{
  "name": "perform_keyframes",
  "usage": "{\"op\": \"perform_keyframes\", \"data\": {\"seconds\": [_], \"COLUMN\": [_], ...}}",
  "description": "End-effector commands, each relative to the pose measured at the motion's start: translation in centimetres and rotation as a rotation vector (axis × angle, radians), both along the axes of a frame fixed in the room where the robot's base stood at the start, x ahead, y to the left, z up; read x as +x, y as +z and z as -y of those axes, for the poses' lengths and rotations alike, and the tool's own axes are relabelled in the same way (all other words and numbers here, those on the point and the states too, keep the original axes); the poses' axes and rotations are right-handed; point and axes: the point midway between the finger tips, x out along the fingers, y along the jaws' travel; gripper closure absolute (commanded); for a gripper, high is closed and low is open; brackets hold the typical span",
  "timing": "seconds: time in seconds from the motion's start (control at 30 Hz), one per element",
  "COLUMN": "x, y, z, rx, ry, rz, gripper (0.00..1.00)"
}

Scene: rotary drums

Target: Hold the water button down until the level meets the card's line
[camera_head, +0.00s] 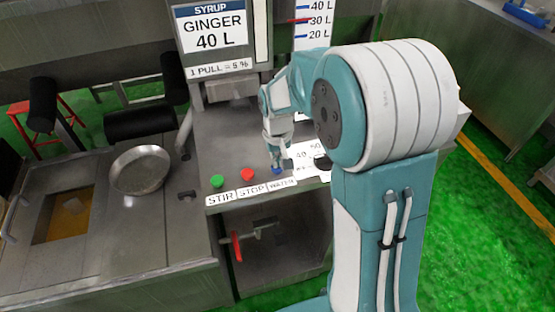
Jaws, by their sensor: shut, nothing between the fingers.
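The blue water button (277,170) is at the right end of a row of three on the steel counter, with a partly hidden label before it. My gripper (275,158) is shut and points down right at the blue button, its tip at or just above it. I cannot tell whether the button is pressed. The level scale (314,24) at the top reads 40 L, 30 L and 20 L, with a red mark near 30 L. A white card (307,160) lies right of my gripper; my arm hides part of it and its line is too small to read.
The green STIR button (217,181) and red STOP button (247,174) are left of the blue one. A sign (212,30) reads syrup, ginger, 40 L. A round metal pan (141,170) sits at left. A red-handled valve (237,246) is below the counter.

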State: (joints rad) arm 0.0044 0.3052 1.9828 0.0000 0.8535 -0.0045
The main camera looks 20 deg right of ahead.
Motion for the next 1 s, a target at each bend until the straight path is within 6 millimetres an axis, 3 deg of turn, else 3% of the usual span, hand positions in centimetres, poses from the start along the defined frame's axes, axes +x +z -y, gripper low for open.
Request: {"op": "perform_keyframes", "data": {"seconds": [0.33, 1.0], "x": [-0.1, 0.0], "y": [-2.4, -2.7], "z": [0.0, 0.0], "rx": [0.0, 0.0], "ry": [0.0, 0.0], "rz": [-0.004, -0.009], "gripper": [1.0, 1.0]}}
